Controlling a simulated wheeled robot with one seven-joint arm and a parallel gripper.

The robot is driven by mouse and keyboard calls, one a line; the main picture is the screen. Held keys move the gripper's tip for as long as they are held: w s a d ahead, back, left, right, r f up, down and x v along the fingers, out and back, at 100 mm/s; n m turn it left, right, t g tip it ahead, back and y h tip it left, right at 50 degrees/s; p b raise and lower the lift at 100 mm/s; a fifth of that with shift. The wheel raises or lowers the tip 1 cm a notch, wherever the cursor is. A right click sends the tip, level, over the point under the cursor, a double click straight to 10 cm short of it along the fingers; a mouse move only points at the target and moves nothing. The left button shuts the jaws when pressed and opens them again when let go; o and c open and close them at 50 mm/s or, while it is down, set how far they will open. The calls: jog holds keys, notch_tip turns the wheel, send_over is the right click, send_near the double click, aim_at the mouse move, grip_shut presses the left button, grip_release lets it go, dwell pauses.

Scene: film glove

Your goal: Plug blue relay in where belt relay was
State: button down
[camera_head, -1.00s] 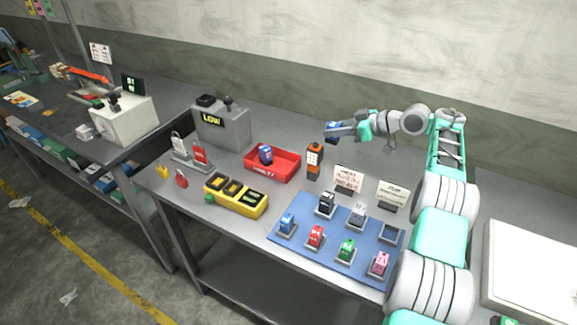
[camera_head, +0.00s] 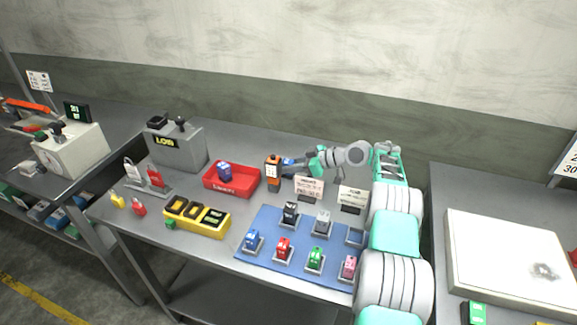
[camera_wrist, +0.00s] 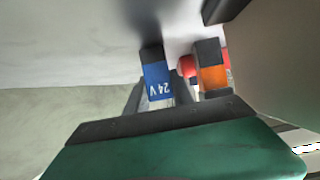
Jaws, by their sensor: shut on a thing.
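My gripper (camera_head: 292,163) is shut on a blue relay (camera_wrist: 157,80) marked 24 V, dark at its far end. In the head view it is held just right of an orange and black handheld device (camera_head: 272,173); whether they touch cannot be told. A second blue relay (camera_head: 224,171) sits in the red bin (camera_head: 240,191). A third blue one (camera_head: 252,239) stands on the blue mat (camera_head: 275,222) with red, green, pink, black and grey relays. A base at the mat's right (camera_head: 356,236) looks empty. The yellow block (camera_head: 183,227) has three dark bays.
Two small signs (camera_head: 309,187) stand behind the mat, near my arm. Padlocks and tags (camera_head: 153,177) are at the left. A white panel (camera_head: 510,262) lies on the right table. The orange device also shows in the wrist view (camera_wrist: 213,77).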

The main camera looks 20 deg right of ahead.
jog(key=c, duration=1.1)
grip_release()
jog(key=shift+f, duration=0.1)
